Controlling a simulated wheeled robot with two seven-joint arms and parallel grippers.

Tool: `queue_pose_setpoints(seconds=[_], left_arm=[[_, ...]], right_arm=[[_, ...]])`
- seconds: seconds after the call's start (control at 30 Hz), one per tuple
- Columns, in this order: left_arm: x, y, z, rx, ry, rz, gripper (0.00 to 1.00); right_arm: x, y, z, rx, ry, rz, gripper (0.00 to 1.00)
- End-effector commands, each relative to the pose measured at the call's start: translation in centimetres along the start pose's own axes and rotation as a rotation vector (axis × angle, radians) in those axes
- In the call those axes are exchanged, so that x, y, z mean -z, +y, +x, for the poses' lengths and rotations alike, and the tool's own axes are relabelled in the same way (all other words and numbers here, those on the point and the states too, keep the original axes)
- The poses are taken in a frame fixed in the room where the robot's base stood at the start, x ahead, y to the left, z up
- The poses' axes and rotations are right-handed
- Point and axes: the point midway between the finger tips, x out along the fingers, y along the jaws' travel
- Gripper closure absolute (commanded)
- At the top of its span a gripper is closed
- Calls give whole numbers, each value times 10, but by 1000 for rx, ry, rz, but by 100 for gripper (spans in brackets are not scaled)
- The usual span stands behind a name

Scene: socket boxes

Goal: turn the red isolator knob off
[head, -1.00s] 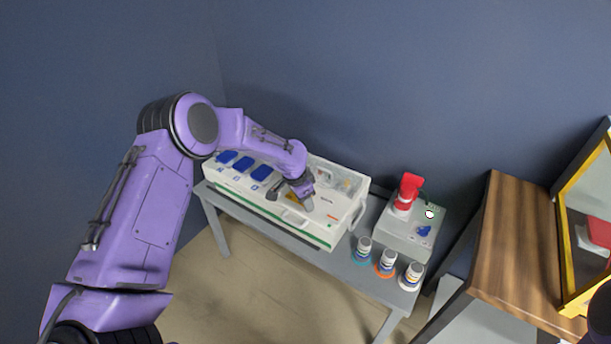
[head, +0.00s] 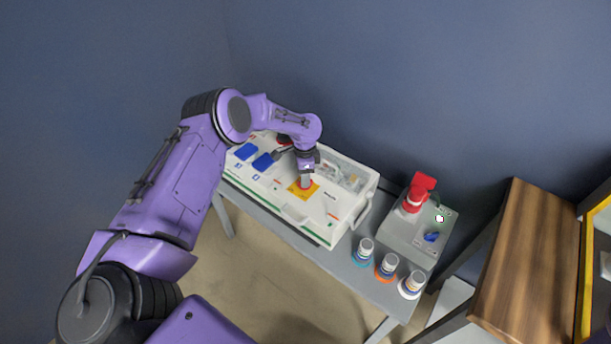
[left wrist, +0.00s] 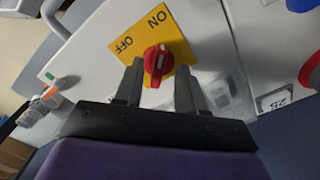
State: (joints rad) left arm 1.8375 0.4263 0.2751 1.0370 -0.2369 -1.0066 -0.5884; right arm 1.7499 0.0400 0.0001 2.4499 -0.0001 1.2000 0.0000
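The red isolator knob (left wrist: 158,62) sits on a yellow plate (left wrist: 176,30) marked ON and OFF in the left wrist view. A white line marks the knob's face. In the head view the yellow plate (head: 294,190) lies on top of the white socket box (head: 322,228), and the knob is mostly hidden by my gripper. My left gripper (left wrist: 160,72) is open, with one finger on each side of the knob; I cannot tell whether they touch it. It also shows in the head view (head: 305,182), pointing down at the plate. My right gripper is not in view.
Blue socket covers (head: 262,162) lie left of the gripper. A grey box (head: 405,232) with a red plug (head: 418,190) stands to the right. Several small capped pieces (head: 388,264) line the table's front edge. A wooden-topped table (head: 525,260) is at the far right.

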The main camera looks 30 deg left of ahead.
Motion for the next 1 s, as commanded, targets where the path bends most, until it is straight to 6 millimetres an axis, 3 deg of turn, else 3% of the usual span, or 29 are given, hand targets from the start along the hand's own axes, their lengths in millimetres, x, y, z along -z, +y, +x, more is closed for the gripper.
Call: queue_pose_setpoints(seconds=[0.33, 0.4, 0.47, 1.0], left_arm=[[2, 0, 8, 1, 1, 3, 61], [2, 0, 8, 1, 1, 3, 83], [2, 0, 8, 1, 1, 3, 100], [2, 0, 8, 2, 1, -106, 100]], right_arm=[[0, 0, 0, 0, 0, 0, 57], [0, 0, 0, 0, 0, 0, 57], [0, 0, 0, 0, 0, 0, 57], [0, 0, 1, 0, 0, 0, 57]])
